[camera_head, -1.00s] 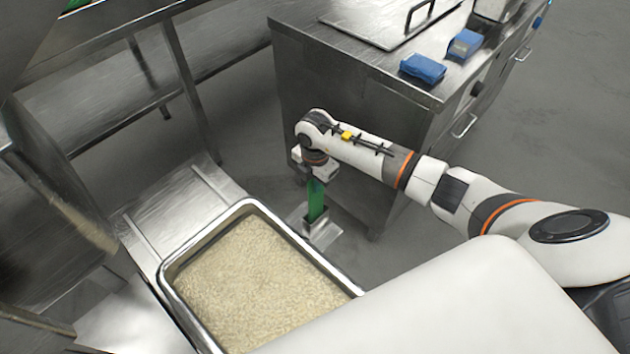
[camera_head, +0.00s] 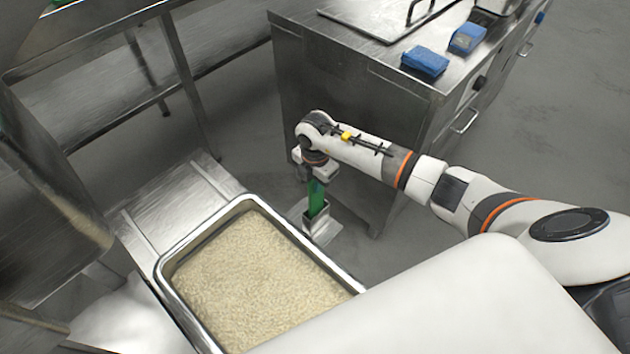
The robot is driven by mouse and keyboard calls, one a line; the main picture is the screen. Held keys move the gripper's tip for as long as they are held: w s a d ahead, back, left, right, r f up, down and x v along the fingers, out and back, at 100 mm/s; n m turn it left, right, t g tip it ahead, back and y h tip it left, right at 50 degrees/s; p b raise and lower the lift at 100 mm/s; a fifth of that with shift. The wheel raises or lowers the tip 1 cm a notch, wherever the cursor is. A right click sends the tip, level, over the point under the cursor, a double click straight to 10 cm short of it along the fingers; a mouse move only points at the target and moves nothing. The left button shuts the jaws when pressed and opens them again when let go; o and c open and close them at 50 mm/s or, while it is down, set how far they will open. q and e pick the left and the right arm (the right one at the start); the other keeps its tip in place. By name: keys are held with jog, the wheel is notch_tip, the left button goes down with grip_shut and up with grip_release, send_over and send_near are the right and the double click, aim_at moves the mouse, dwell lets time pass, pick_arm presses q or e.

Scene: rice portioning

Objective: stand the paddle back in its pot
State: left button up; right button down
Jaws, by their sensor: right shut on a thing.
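The green paddle (camera_head: 317,200) hangs upright below my right gripper (camera_head: 314,176), which is shut on its upper end. The paddle's lower end is at the mouth of a small metal pot (camera_head: 318,226) and is hidden behind the pot's front wall, so it appears to be inside. I cannot tell whether it rests on the bottom. The pot stands beside the upper right corner of the rice tray. My left gripper is not in view.
A steel tray (camera_head: 172,270) full of rice lies to the left of the pot, on a steel stand (camera_head: 165,205). My white arm link covers the lower right.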

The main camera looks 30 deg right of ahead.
jog(key=shift+f, duration=0.1)
jog(key=c, duration=1.4)
grip_release()
notch_tip(320, 180, up, 12)
jog(key=shift+r+p, duration=0.1)
jog(key=shift+p, duration=0.35)
